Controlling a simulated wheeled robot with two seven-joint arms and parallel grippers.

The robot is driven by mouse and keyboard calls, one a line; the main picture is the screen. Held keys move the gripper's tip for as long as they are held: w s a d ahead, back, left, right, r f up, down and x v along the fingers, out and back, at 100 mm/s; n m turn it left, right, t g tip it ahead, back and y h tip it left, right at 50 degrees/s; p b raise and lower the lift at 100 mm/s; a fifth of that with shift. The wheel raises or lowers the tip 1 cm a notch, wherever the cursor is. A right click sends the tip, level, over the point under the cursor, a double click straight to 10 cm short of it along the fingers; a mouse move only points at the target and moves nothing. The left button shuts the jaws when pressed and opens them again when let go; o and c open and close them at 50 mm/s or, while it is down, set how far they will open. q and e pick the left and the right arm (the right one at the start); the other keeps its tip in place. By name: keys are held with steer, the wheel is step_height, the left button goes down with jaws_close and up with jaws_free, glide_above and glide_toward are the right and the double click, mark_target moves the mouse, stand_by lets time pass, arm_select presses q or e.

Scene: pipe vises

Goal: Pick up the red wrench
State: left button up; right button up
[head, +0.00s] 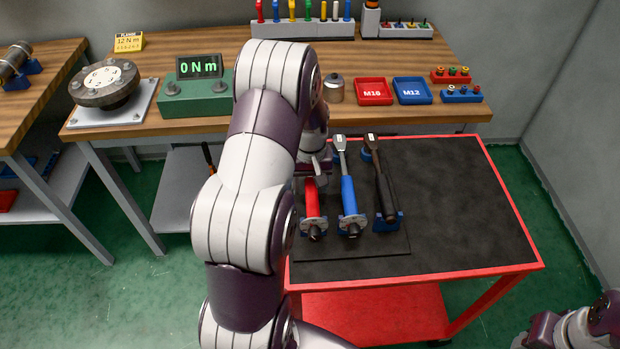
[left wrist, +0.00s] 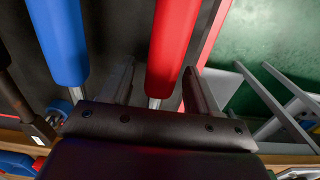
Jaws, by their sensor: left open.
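The red wrench (head: 311,200) lies in a holder at the left of the red cart's dark top, its upper part hidden by my left arm. My left gripper (head: 314,170) is over its upper part. In the left wrist view the red handle (left wrist: 174,45) runs between the two open fingers of my left gripper (left wrist: 158,88), with a gap visible on each side. A blue wrench (head: 348,193) lies just right of the red one, and a black wrench (head: 384,190) right of that. My right gripper (head: 540,330) shows only partly at the bottom right corner.
The red cart's top (head: 460,200) is bare on its right side. Behind it, a wooden bench (head: 430,115) carries a green torque display (head: 197,95) reading 0 N m, a round flange (head: 105,82), a red tray (head: 373,90) and a blue tray (head: 412,90).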

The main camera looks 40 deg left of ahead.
mark_target(311, 179)
arm_select(q)
steer(key=shift+r, duration=0.1)
jaws_close()
step_height(311, 179, up, 4)
steer(key=shift+w+r, duration=0.1)
steer(key=shift+r, duration=0.05)
steer(key=d+r, duration=0.2)
steer(key=d, duration=0.2)
steer(key=d+r, duration=0.2)
steer(key=d, duration=0.1)
steer(key=s+d+r, duration=0.1)
steer(key=d+r, duration=0.1)
steer(key=d, duration=0.2)
steer(key=shift+s+d+r+b, duration=0.1)
steer(key=shift+d+r+b, duration=0.25)
steer(key=shift+r, duration=0.05)
